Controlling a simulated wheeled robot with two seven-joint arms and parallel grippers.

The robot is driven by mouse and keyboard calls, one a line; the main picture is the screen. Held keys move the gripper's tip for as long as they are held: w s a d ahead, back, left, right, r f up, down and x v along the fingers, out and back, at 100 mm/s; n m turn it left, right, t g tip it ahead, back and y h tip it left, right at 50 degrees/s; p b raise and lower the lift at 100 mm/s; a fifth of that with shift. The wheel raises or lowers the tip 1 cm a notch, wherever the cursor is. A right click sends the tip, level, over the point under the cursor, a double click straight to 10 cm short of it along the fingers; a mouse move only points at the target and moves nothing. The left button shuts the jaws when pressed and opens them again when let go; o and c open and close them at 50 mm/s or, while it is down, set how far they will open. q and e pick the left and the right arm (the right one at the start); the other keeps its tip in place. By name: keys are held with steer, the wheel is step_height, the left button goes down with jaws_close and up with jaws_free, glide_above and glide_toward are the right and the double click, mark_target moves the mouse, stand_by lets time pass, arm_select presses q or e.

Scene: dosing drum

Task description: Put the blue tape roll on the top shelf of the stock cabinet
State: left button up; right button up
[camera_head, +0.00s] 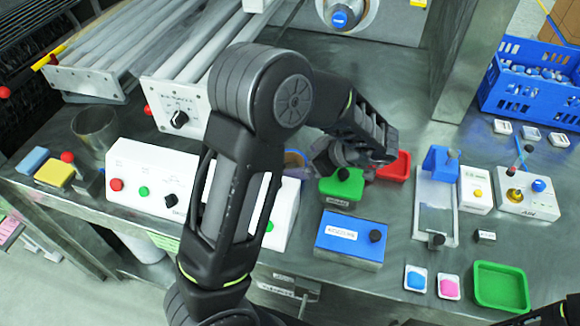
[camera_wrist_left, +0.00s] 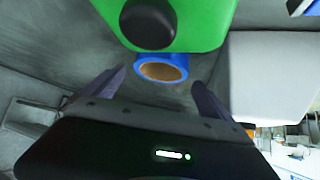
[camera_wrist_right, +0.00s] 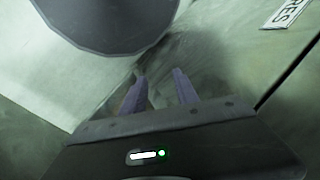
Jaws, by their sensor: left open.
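The blue tape roll (camera_wrist_left: 162,60) lies on the metal bench in the left wrist view, its brown core facing the camera. It sits just past and between my left fingertips (camera_wrist_left: 157,85), which are open and do not touch it. In the head view only part of the tape roll (camera_head: 295,157) shows, beside my left gripper (camera_head: 322,162) and behind a white box. My right gripper (camera_wrist_right: 159,76) shows in its wrist view with its fingers a little apart and nothing between them. I cannot make out the stock cabinet or its top shelf in any view.
A green box (camera_head: 342,187) with a black knob stands close to the tape and my left gripper. A red tray (camera_head: 396,166), a blue box (camera_head: 350,240) and white control boxes (camera_head: 150,178) crowd the bench. A blue crate (camera_head: 528,85) stands at the back right.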

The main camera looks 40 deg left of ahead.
arm_select(q)
steer(key=x, duration=0.5)
steer(key=shift+s+f+p, duration=0.1)
steer(key=shift+p, duration=0.3)
steer(key=shift+c, duration=0.6)
steer(key=c, duration=1.2)
steer(key=shift+r, duration=5.05)
